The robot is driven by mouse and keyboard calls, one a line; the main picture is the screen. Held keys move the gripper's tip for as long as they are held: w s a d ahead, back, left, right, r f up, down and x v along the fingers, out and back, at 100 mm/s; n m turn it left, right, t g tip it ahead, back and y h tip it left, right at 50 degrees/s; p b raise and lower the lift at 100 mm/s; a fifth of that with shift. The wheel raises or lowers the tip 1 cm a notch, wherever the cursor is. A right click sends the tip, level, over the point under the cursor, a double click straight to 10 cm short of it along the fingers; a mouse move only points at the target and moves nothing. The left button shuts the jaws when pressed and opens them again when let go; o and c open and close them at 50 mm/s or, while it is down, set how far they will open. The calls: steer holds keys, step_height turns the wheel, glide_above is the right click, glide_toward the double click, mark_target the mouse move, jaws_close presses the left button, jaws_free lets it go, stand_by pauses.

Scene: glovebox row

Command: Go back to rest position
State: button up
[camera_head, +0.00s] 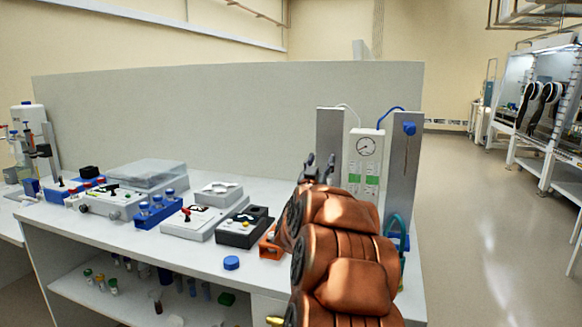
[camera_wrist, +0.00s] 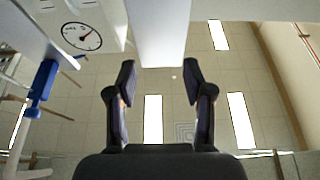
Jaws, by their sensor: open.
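My gripper (camera_head: 318,166) is raised above the right end of the white bench (camera_head: 105,237), in front of the panel unit with a gauge. My copper-coloured arm hides part of that unit and the bench's right end. In the wrist view my gripper (camera_wrist: 160,80) has its two dark fingers spread apart, with nothing between them. The wrist camera looks up past a pale post (camera_wrist: 162,30) to the ceiling lights. The gauge (camera_wrist: 82,37) and a blue valve (camera_wrist: 42,82) show at the left there.
On the bench stand a blue rack (camera_head: 158,210), a dark box (camera_head: 244,228), a blue cap (camera_head: 231,263) and a clear-lidded box (camera_head: 147,174). The gauge panel (camera_head: 365,160) stands near my gripper. Open floor (camera_head: 480,230) lies to the right, with gloveboxes (camera_head: 545,105) beyond.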

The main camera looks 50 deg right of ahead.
stand_by(0.5)
steer(key=w+a+f+n+t+y, duration=0.25)
steer(key=w+a+f+y, duration=0.2)
steer(key=a, duration=0.45)
steer(key=w+a+f+n+t+y, duration=0.1)
steer(key=w+a+f+n+y, duration=0.2)
steer(key=w+a+y, duration=0.35)
steer(key=w+a+f+n+t+y, duration=0.2)
steer(key=w+a+f+y, duration=0.15)
steer(key=a, duration=0.75)
steer(key=s+a+f+n+g+y, duration=0.1)
steer(key=s+a+f+y, duration=0.15)
steer(key=a, duration=0.35)
steer(key=s+a+f+n+g+y, duration=0.1)
steer(key=a+f+n+g, duration=0.1)
steer(key=a+f, duration=0.35)
steer(key=s+a+f+n+g+y, duration=0.1)
steer(key=s+a+f+g+y, duration=0.2)
steer(key=s+a, duration=0.55)
steer(key=s+a+f+n+g+y, duration=0.1)
steer(key=s+a+f+g, duration=0.3)
steer(key=s+a, duration=0.45)
steer(key=s+a+f+n+g+h, duration=0.15)
steer(key=s+g, duration=0.45)
steer(key=s, duration=1.5)
steer(key=s+p+v, duration=0.2)
steer(key=p+v, duration=1)
steer(key=v, duration=0.1)
steer(key=shift+r+t+p, duration=0.35)
steer(key=shift+p, duration=0.05)
